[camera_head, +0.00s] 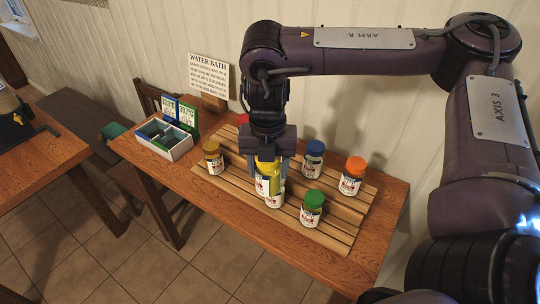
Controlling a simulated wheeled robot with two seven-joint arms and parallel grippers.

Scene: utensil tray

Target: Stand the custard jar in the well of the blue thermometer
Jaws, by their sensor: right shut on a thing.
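My right gripper (269,166) is shut on a yellow-lidded jar (263,186) above the slatted wooden rack, pointing down. Its fingers hide part of the jar, and the label is too small to read. Another jar (276,199) shows just below and behind it, its lid hidden. A white box (180,149) with blue and green compartments stands on the table's left part. A blue panel (170,108) and a green panel (188,115) stand at its back; which is a thermometer is too small to read. My left gripper is not in view.
On the rack (330,239) stand jars with orange-brown (213,157), blue (313,159), orange (353,175) and green (312,208) lids. A red thing (243,119) is partly hidden behind my gripper. A WATER BATH sign (208,75) stands at the back.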

